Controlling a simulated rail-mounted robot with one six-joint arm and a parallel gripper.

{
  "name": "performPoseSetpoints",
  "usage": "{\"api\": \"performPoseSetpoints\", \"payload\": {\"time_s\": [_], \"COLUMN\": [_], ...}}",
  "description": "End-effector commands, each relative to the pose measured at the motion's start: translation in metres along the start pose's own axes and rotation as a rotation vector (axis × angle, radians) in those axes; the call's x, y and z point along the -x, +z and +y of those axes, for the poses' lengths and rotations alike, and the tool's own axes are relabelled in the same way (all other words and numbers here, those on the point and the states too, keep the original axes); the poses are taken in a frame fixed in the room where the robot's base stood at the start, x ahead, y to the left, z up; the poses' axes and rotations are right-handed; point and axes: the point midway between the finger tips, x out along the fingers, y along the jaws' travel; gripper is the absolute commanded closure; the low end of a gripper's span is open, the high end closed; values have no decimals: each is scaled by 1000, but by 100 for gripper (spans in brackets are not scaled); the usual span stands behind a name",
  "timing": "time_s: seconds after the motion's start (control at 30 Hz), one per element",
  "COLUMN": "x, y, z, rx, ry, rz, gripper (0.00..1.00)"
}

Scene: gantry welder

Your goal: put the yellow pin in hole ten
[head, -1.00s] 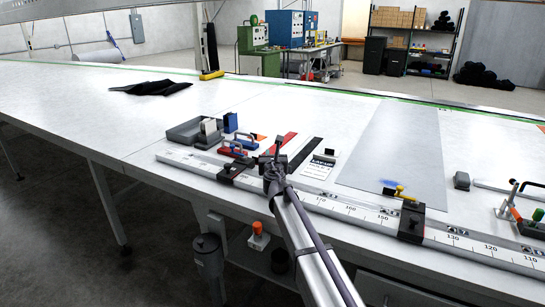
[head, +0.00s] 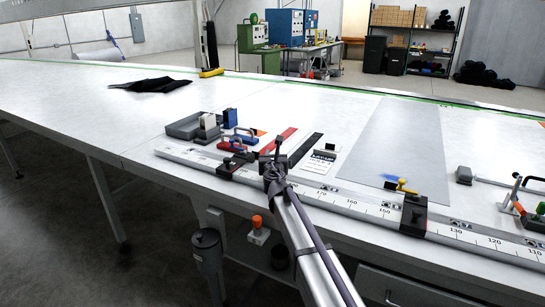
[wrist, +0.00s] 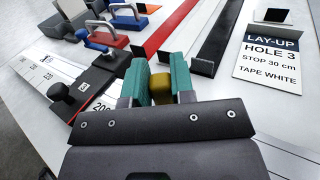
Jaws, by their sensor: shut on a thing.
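My gripper (head: 272,167) is over the white ruled rail (head: 330,200), near its left part in the head view. In the wrist view its two teal fingers (wrist: 159,82) are shut on a small dull-yellow piece (wrist: 160,88), which looks like the yellow pin. Only the near end of this piece shows; its far end is hidden, and I cannot tell whether it touches anything. No numbered hole is readable on the rail. A printed card (wrist: 270,62) reads lay-up, hole 3, stop 30 cm, tape white.
A black stop block (wrist: 85,95) with a knob sits on the rail, left of my fingers. Another black stop (head: 413,212) with a yellow piece (head: 405,187) is further right. The grey sheet (head: 395,150) lies flat.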

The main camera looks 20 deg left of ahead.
Motion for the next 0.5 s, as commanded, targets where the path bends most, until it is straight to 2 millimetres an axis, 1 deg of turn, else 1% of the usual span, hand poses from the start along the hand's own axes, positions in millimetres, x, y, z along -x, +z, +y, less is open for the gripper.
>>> {"api": "performPoseSetpoints", "payload": {"time_s": [0.5], "x": [0], "y": [-14], "z": [0], "rx": [0], "ry": [0], "rz": [0], "gripper": [100]}}
